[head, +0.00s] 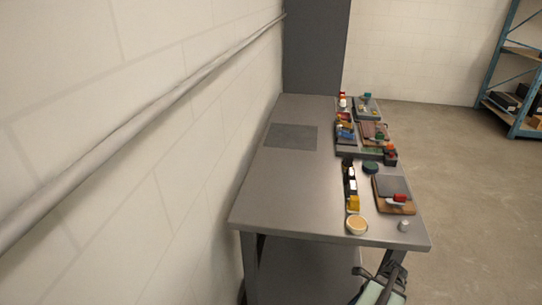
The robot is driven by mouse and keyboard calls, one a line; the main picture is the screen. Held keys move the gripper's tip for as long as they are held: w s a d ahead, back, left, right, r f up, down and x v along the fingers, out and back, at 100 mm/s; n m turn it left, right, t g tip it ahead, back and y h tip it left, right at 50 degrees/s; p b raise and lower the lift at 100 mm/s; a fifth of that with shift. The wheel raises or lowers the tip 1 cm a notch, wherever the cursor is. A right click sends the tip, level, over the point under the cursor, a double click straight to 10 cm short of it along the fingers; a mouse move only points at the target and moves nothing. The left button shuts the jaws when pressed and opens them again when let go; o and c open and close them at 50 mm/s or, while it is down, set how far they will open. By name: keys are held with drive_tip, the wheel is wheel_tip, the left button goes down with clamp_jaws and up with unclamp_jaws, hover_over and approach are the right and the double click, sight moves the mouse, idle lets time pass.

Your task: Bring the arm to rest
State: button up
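My gripper (379,275) seems to be the dark and pale green part at the bottom edge, low beside the near right corner of the grey table (275,205). It is small and partly cut off by the frame, so I cannot tell whether its fingers are open or shut. Nothing is clearly seen in it. It appears apart from the things on the table top.
A tan round bowl (356,225), a small grey cup (403,226), and a wooden board (396,207) with a red-and-white item stand near the front right. Several small objects fill trays behind. A wall runs along the left; a shelf (518,110) stands right.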

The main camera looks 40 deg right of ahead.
drive_tip(key=w+a+f+n+g, duration=0.3)
drive_tip(key=w+a+f+n, duration=0.15)
drive_tip(key=a+n, duration=0.4)
drive_tip(key=w+a+f+n+g, duration=0.2)
drive_tip(key=w+a+f+n, duration=0.3)
drive_tip(key=a, duration=0.7)
drive_tip(key=s+a+f+n+g+h, duration=0.2)
drive_tip(key=s+a+n+h, duration=0.1)
drive_tip(key=a+n, duration=0.5)
drive_tip(key=s+a+f+n+g+h, duration=0.1)
drive_tip(key=s+a+f+n+h, duration=0.1)
drive_tip(key=a+n, duration=0.6)
drive_tip(key=shift+s+a+f+n+g+h, duration=0.3)
drive_tip(key=shift+s+n+g+h, duration=0.15)
drive_tip(key=shift+s, duration=0.45)
